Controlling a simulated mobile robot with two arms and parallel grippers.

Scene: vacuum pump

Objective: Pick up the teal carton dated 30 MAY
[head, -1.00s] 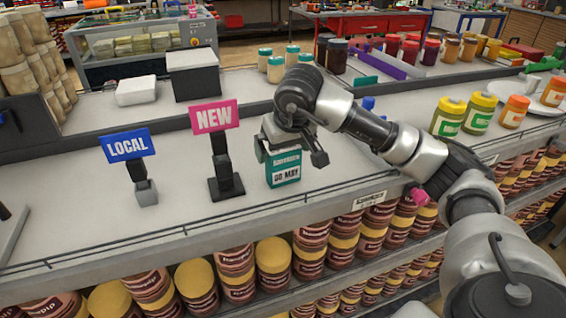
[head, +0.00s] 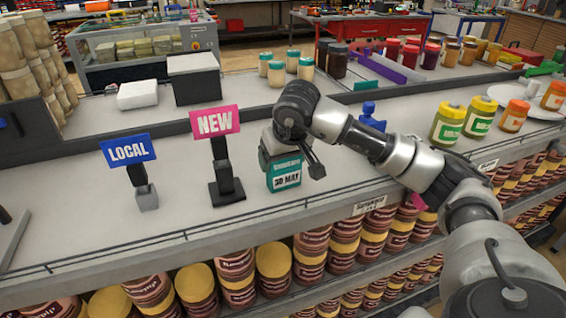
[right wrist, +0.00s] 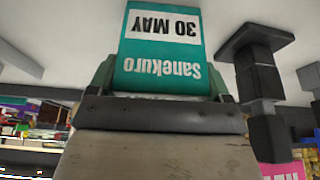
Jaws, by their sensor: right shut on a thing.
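The teal carton (head: 284,178) has a white label reading 30 MAY and stands upright at the shelf's front, right of the pink NEW sign. In the right wrist view the carton (right wrist: 160,60) appears upside down, with "Sanekuro" under the date. My right gripper (head: 283,153) comes down from above and is shut on the carton's upper part. Its fingers (right wrist: 158,85) sit at both sides of the carton. I cannot tell whether the carton's base touches the shelf. My left gripper is not in view.
The pink NEW sign (head: 215,123) and blue LOCAL sign (head: 128,150) stand left of the carton on dark posts. A blue object (head: 371,117) stands behind my right arm. Yellow-lidded jars (head: 448,122) are to the right. The shelf front between LOCAL and NEW is clear.

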